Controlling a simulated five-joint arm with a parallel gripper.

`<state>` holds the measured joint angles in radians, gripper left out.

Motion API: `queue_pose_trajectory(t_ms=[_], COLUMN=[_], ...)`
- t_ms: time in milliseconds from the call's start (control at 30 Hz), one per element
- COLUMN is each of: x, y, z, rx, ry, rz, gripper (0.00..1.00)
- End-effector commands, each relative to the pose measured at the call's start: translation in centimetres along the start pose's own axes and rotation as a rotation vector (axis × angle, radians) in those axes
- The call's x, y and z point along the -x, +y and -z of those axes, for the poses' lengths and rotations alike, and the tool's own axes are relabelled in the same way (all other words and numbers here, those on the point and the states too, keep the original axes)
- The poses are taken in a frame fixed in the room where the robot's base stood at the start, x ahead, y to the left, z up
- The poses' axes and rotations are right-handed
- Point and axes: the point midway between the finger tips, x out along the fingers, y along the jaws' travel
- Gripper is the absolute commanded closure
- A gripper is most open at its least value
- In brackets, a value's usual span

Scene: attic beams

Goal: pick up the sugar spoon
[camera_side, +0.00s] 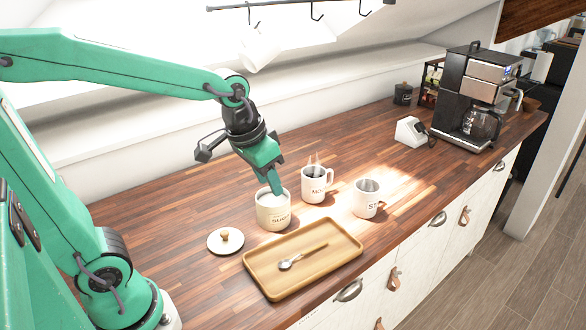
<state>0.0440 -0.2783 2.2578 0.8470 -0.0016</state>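A small spoon (301,257) with a silvery bowl and a brownish handle lies on a wooden tray (271,289). A cream sugar jar (273,216) with dark lettering stands upright just behind the tray, uncovered, with white contents at its top. My gripper (279,191) points down at the right side of the jar's mouth, its tip at or just above the rim. I cannot tell whether it touches the jar or holds anything. The finger gap is not clear from this side. The spoon on the tray is apart from my gripper.
A round lid (225,240) lies left of the jar. A steaming dark-filled mug (313,186) and a second white mug (366,200) stand to the right. A white device (411,132) and a coffee machine (474,105) stand farther back.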

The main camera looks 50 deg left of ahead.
Motion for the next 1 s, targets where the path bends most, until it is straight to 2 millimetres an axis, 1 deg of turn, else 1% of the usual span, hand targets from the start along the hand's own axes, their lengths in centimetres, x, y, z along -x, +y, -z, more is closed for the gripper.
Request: queue_pose_trajectory(t_ms=[33, 200, 367, 500, 700, 800, 900, 1000], x=[-0.9, -3.4, -6.2, -8.9, -12.9, -14.6, -15.8, -16.5], y=[0.1, 0.6, 1.1, 1.5, 2.1, 2.4, 2.6, 2.7], z=[0.6, 2.5, 4.1, 5.2, 6.4, 6.7, 6.9, 7.0], rx=[-0.004, -0.015, -0.026, -0.034, -0.048, -0.053, -0.056, -0.058], ry=[-0.019, -0.068, -0.111, -0.151, -0.204, -0.224, -0.239, -0.247], rz=[-0.001, -0.004, -0.007, -0.008, -0.01, -0.011, -0.011, -0.011], gripper=[0.62, 0.62, 0.62, 0.62, 0.62, 0.62, 0.62, 0.62])
